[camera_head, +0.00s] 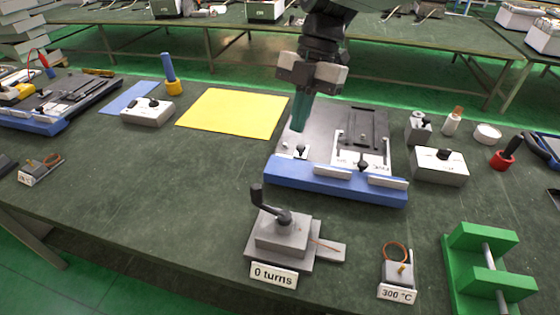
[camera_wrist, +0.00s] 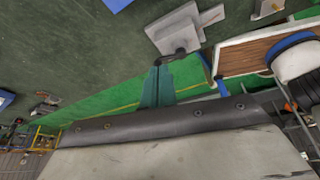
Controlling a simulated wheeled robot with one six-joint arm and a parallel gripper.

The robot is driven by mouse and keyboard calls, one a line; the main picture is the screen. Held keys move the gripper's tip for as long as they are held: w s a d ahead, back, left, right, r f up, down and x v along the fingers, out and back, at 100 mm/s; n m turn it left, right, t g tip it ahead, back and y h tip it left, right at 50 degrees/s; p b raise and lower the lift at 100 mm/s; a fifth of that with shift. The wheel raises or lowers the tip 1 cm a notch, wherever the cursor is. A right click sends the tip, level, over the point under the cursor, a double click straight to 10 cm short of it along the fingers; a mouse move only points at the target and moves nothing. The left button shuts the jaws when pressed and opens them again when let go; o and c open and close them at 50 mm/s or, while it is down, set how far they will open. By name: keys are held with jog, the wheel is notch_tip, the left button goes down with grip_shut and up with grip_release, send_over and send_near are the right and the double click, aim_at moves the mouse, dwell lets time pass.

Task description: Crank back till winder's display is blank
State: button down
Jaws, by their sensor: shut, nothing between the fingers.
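The winder (camera_head: 283,236) is a grey block on a base plate near the front edge of the table. Its display (camera_head: 273,274) reads "0 turns". A black crank (camera_head: 269,206) on its top has an upright knob at the left end. My gripper (camera_head: 298,128) has green fingers that are shut and empty. It points down above the blue-edged board, behind and above the winder, apart from the crank in the head view. In the wrist view the winder (camera_wrist: 184,29) is at the top, with the dark crank (camera_wrist: 178,55) just beyond my fingertips (camera_wrist: 157,65).
The blue-edged board (camera_head: 335,182) lies behind the winder. A small stand with a copper loop and a "300 °C" label (camera_head: 397,293) is to its right, then a green frame (camera_head: 485,265). A yellow sheet (camera_head: 233,112) lies at the back. The table left of the winder is clear.

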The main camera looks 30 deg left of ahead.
jog(key=s+a+f+m, duration=0.1)
jog(key=s+a+f, duration=0.1)
jog(key=s+f, duration=0.5)
jog(key=shift+s+a+f+m, duration=0.2)
jog(key=shift+s+f+m, duration=0.15)
jog(key=shift+f, duration=0.85)
jog(key=shift+s+a+n, duration=0.45)
jog(key=shift+s+n, duration=0.3)
jog(key=shift+w, duration=0.15)
